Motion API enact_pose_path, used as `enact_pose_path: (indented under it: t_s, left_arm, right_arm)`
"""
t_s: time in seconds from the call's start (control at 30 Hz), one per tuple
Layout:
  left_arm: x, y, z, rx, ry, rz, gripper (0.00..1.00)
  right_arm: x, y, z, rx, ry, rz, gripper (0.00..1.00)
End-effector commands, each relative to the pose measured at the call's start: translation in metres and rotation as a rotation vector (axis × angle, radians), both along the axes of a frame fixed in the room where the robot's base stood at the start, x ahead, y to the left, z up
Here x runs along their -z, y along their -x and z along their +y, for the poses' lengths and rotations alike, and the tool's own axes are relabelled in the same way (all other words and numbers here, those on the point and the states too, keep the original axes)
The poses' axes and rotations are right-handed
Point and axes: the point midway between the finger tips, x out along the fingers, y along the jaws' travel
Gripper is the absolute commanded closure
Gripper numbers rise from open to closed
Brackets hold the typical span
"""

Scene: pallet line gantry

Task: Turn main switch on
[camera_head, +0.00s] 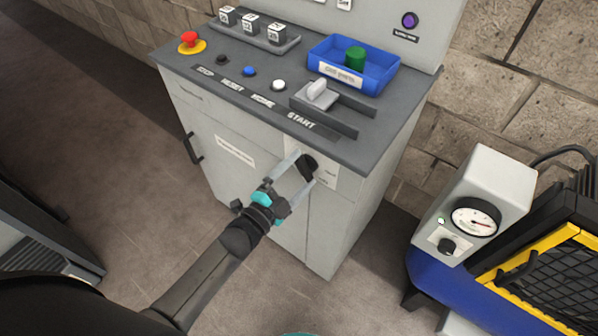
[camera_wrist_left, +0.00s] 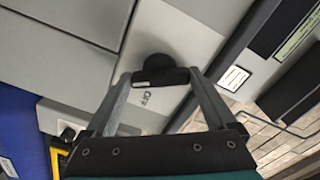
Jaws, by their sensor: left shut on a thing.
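The main switch (camera_head: 308,165) is a black rotary knob on a pale plate on the front of the grey cabinet, under the edge of the dark console top. My left gripper (camera_head: 305,169) reaches it from the front, with one finger on each side, and is shut on the knob's grip. In the left wrist view the knob (camera_wrist_left: 155,66) shows its round black base and a bar-shaped grip between the fingertips (camera_wrist_left: 160,77). Lettering that looks like OFF stands beside the knob there. The fingers hide part of the plate. My right gripper is not in view.
A gauge box (camera_head: 475,205) and yellow-framed machine stand at right. Floor left of the cabinet is clear.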

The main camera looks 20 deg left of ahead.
Motion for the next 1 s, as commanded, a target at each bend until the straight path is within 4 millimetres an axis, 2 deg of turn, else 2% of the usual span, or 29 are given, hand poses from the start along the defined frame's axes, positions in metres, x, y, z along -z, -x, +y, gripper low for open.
enact_pose_path:
  t_s: [0.5,1.0]
  left_arm:
    - [0.001,0.001,0.000,0.000,-0.390,-0.140,0.66]
    - [0.001,0.001,0.000,0.001,-0.519,-0.185,0.66]
  right_arm:
    - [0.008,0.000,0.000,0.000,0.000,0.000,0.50]
    - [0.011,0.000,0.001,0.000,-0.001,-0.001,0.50]
